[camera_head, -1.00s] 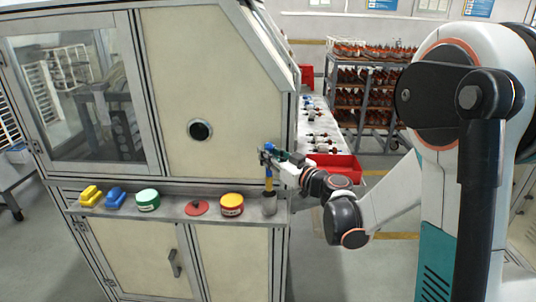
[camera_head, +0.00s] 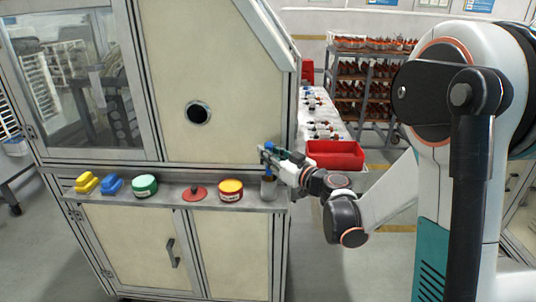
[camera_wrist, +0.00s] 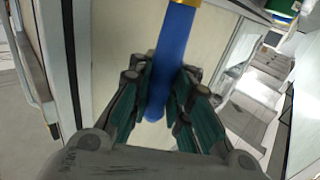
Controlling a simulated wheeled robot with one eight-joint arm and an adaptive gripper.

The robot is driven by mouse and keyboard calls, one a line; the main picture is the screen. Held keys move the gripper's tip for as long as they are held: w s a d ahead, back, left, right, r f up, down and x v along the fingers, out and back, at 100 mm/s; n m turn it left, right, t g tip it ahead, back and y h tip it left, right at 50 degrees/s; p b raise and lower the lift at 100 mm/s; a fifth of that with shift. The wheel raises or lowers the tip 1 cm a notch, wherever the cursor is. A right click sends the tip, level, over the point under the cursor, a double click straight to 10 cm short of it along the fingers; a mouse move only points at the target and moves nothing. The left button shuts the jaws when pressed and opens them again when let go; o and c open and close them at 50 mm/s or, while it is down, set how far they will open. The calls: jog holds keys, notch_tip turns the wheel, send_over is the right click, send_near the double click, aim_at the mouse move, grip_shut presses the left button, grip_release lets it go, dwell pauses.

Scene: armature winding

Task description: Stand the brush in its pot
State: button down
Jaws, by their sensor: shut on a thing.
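The brush has a blue handle, which shows in the head view (camera_head: 269,146) and in the wrist view (camera_wrist: 170,65), with a gold band at the top edge of the wrist view. My gripper (camera_head: 268,158) is shut on the handle, its teal finger pads on either side in the wrist view (camera_wrist: 153,105).
The cabinet wall rises behind. A red bin (camera_head: 335,154) stands right of my gripper.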

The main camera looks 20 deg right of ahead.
jog(key=c, duration=1.4)
grip_release()
jog(key=v, duration=1.2)
